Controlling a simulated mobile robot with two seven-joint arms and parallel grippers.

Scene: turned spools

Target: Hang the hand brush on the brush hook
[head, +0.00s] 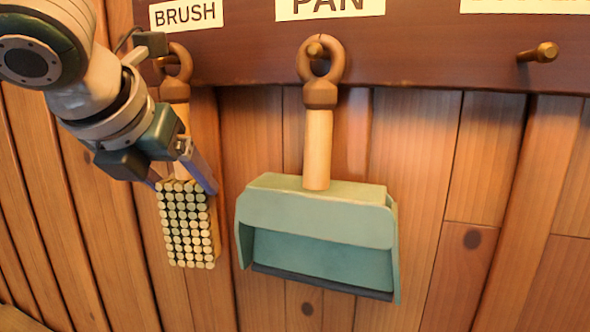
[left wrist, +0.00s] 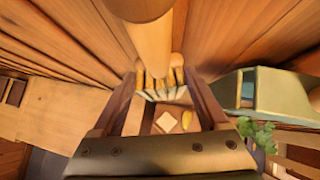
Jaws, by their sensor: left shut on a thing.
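The hand brush (head: 187,230) hangs upright against the plank wall below the BRUSH label (head: 186,14), bristle block down, with a wooden handle and a brown ring (head: 182,62) at the top. My left gripper (head: 184,184) is shut on the brush at the top of its bristle block, one finger on each side. In the left wrist view, the brush's handle (left wrist: 150,48) runs up between the fingers. The brush hook is mostly hidden by the ring and my arm, so I cannot tell for sure whether the ring is around it. My right gripper is out of view.
A green dustpan (head: 318,215) hangs by its ring on the peg (head: 315,49) under the PAN label, close to the right of the brush. A bare peg (head: 540,53) sticks out of the dark rail (head: 430,50) farther right. A green plant (left wrist: 255,134) shows in the left wrist view.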

